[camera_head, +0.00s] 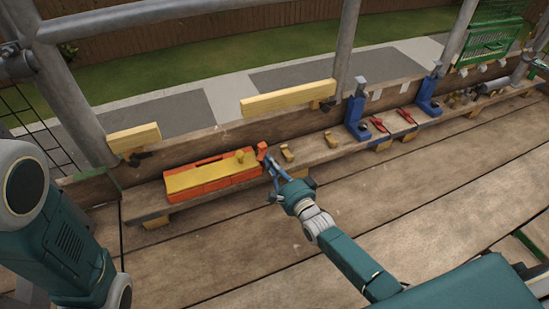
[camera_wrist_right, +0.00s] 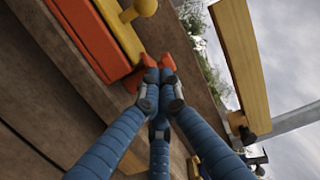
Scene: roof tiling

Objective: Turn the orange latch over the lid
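An orange box (camera_head: 215,184) with a yellow lid (camera_head: 195,177) lies on the wooden bench, also at the upper left of the right wrist view (camera_wrist_right: 90,38). A yellow knob (camera_head: 240,155) stands on the lid. The orange latch (camera_head: 262,148) sticks up at the box's right end; it also shows at the fingertips in the wrist view (camera_wrist_right: 166,61). My right gripper (camera_head: 265,160) has its blue fingers drawn together at the latch and looks shut on it; the fingertips partly hide it. My left gripper is not in view; only part of my left arm shows.
Small yellow blocks (camera_head: 287,153), blue stands (camera_head: 356,115) and red-handled tools (camera_head: 379,124) lie along the bench to the right. A yellow plank (camera_head: 288,99) is behind the bench. Scaffold poles (camera_head: 345,45) rise behind. The deck boards in front are clear.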

